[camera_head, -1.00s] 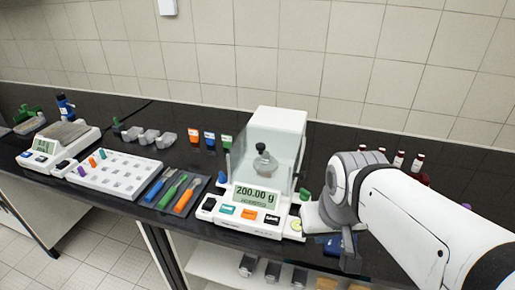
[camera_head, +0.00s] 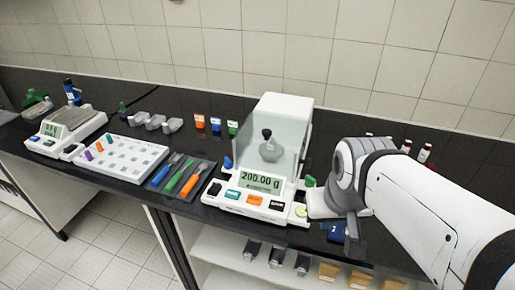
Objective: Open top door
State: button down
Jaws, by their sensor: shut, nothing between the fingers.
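The analytical balance (camera_head: 258,205) stands on the black bench in the middle of the view, with 200.00 g on its display. Its draft shield has clear sides and a white top door (camera_head: 285,103), which looks closed. My gripper (camera_head: 354,246) is at the right of the balance, low near the bench's front edge and well below the top door. It is shut and empty. My arm hides the bench behind it.
Left of the balance are a dark mat with several coloured tools (camera_head: 182,178), a white tray (camera_head: 125,156) and another balance (camera_head: 62,132). A blue item (camera_head: 335,230) lies by my gripper. The space above the shield looks clear.

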aim_at(266, 133)
jog(key=z, duration=0.9)
jog(key=k, duration=1.05)
jog(key=u, duration=0.75)
jog(key=i, duration=1)
jog(key=u, duration=0.05)
